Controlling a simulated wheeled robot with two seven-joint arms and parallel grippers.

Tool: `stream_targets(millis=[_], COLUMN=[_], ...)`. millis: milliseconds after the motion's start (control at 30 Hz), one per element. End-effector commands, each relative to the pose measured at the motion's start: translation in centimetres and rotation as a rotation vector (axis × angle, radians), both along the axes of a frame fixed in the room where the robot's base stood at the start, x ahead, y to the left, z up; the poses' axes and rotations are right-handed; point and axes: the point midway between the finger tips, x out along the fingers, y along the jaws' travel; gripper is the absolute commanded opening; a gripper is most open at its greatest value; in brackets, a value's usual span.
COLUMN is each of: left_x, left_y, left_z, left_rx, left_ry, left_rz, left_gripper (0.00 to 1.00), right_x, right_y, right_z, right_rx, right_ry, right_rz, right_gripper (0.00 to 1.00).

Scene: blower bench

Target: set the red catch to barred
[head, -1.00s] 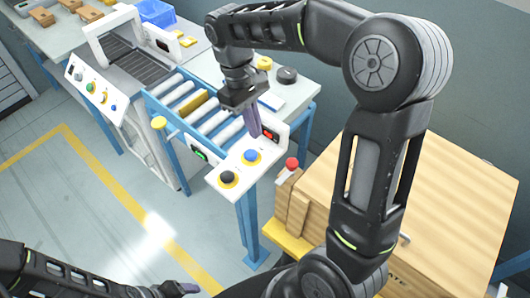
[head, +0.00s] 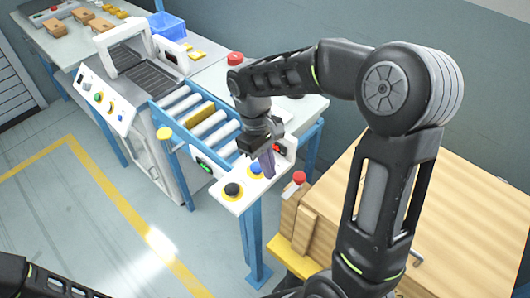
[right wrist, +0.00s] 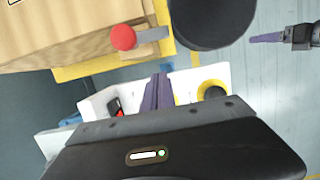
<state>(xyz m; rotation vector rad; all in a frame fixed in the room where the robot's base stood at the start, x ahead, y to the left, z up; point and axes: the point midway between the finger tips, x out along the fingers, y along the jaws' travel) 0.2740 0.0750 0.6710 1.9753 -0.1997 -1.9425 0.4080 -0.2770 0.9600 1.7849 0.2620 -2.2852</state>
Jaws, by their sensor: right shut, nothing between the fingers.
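The red catch (head: 299,177) has a round red knob on a short pale arm, at the near left corner of the wooden crate (head: 450,185). In the right wrist view its red knob (right wrist: 123,37) is at the upper left, with a grey arm running right. My right gripper (head: 267,162) points down over the white button panel, left of the catch and apart from it. Its purple fingers (right wrist: 158,92) are together and empty. My left gripper (right wrist: 268,38) shows small at the right wrist view's upper right; its jaw opening is unclear.
The white panel (head: 226,200) carries a black button (head: 233,190) and a blue button (head: 256,168) near my right fingers. A roller conveyor (head: 195,108) lies behind. A yellow ledge (head: 290,258) runs below the crate. The floor at left is clear.

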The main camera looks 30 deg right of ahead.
Motion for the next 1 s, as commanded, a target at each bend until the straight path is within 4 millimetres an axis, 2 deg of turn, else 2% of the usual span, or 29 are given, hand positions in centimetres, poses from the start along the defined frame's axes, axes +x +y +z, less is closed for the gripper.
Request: stream_targets(millis=[33, 200, 333, 1000], left_x=[0.0, -0.2, -0.2, -0.2], left_y=[0.0, 0.1, 0.1, 0.1], left_z=[0.4, 1.2, 1.3, 1.3], left_rx=[0.001, 0.003, 0.004, 0.004], left_ry=[0.001, 0.005, 0.007, 0.007], left_rz=[0.001, 0.001, 0.002, 0.002], left_gripper=[0.72, 0.72, 0.72, 0.72], right_x=[-0.5, -2.9, -3.8, -4.1], right_y=[-0.1, -0.9, -1.1, -1.1], right_z=[-0.6, -0.3, -0.4, -0.5], right_rx=[0.001, 0.0, 0.0, 0.0], right_ry=[0.004, 0.001, 0.0, 0.0], right_rz=[0.0, -0.001, 0.0, 0.035], right_gripper=[0.0, 0.0, 0.0, 0.0])
